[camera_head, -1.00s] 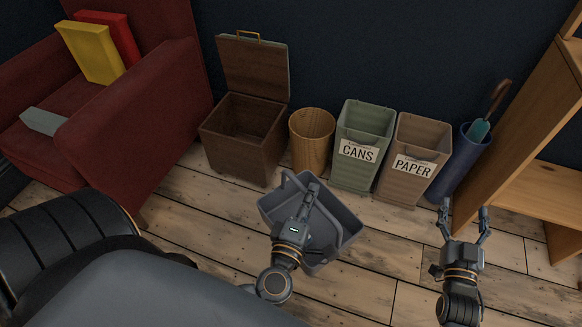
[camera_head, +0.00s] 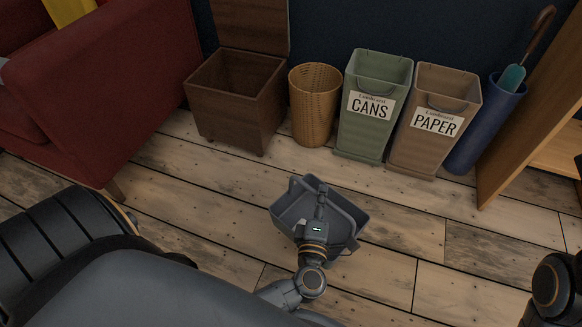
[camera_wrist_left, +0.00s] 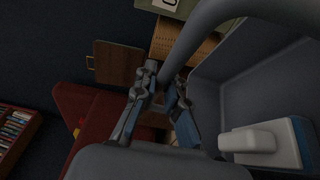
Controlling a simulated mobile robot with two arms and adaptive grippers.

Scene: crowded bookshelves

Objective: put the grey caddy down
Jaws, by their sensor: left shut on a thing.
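The grey caddy (camera_head: 289,213) is an open tray with an arched handle, in the lower middle of the head view. My left gripper (camera_head: 321,190) is over it, shut on its handle. In the left wrist view the caddy (camera_wrist_left: 238,82) fills the right side, and its handle curves past the fingers of the left gripper (camera_wrist_left: 167,90). A white and blue block (camera_wrist_left: 265,142) shows in the caddy there. I cannot tell whether the caddy's bottom touches the floor. My right gripper is out of view; only part of my right arm shows at the right edge.
Bare plank floor (camera_head: 190,215) surrounds the caddy. Behind stand an open wooden chest (camera_head: 235,105), a wicker basket (camera_head: 315,108), a green CANS bin (camera_head: 372,135), a brown PAPER bin (camera_head: 425,150) and a blue umbrella stand (camera_head: 485,125). A red armchair (camera_head: 110,90) is at the left.

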